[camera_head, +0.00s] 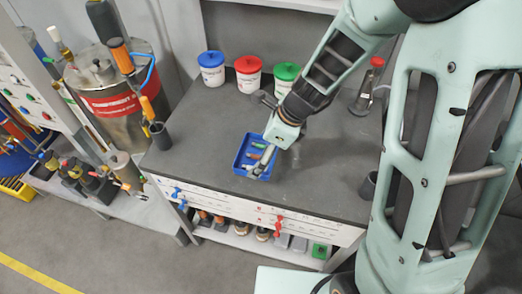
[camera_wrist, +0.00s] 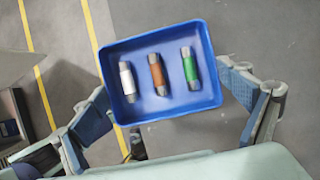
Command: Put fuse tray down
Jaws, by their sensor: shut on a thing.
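The fuse tray (camera_head: 241,160) is a small blue open box at the bench's front middle in the head view. In the wrist view the fuse tray (camera_wrist: 177,107) holds three fuses side by side: a white one (camera_wrist: 127,80), a brown one (camera_wrist: 157,74) and a green one (camera_wrist: 189,68). My gripper (camera_head: 262,168) reaches down at the tray's right side in the head view. In the wrist view my gripper (camera_wrist: 172,103) has one finger on each side of the tray and is shut on it. I cannot tell whether the tray's underside touches the bench top.
The dark bench top (camera_head: 325,175) is clear around the tray. Blue (camera_head: 212,72), red (camera_head: 248,76) and green (camera_head: 286,80) lidded tubs stand at the back. A dark cup (camera_head: 160,136) stands at the left corner, and another (camera_head: 368,186) at the right.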

